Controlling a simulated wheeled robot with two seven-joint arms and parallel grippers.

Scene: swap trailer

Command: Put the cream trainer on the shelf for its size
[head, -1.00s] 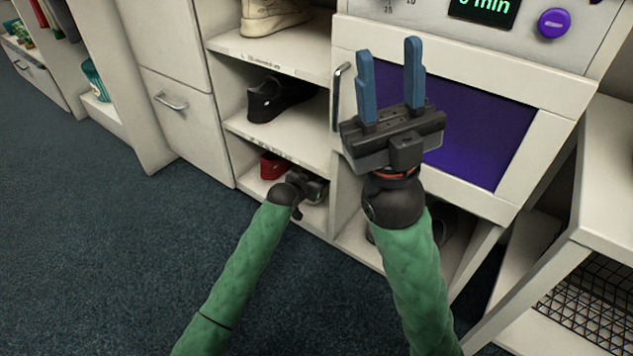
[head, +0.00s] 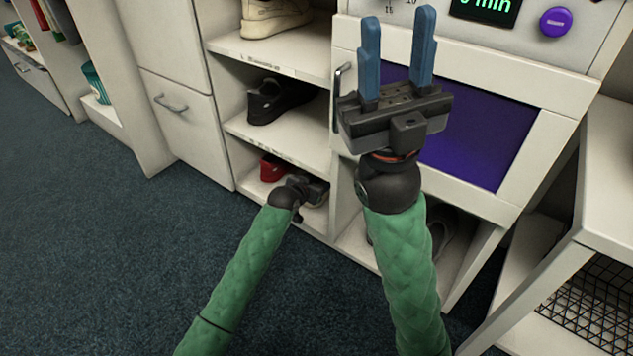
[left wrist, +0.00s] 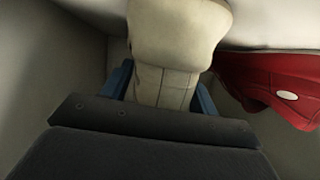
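The cream trainer (left wrist: 170,60) shows in the left wrist view, between the two blue fingers of my left gripper (left wrist: 165,92), which lie against its sides. My left gripper (head: 318,190) reaches into the bottom compartment of the shoe shelf (head: 285,146) in the head view; its fingers and the trainer are hidden there. A red shoe (head: 272,168) sits to the left of it in that compartment and shows at the right in the left wrist view (left wrist: 275,85). My right gripper (head: 398,50) is open and empty, pointing up in front of the purple-windowed panel.
A black shoe (head: 280,98) stands on the middle shelf and a beige shoe (head: 275,17) on the top one. A dark shoe (head: 442,232) is in the compartment to the right, partly behind my right arm. A wire-mesh rack (head: 590,305) stands at right. The left floor is clear.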

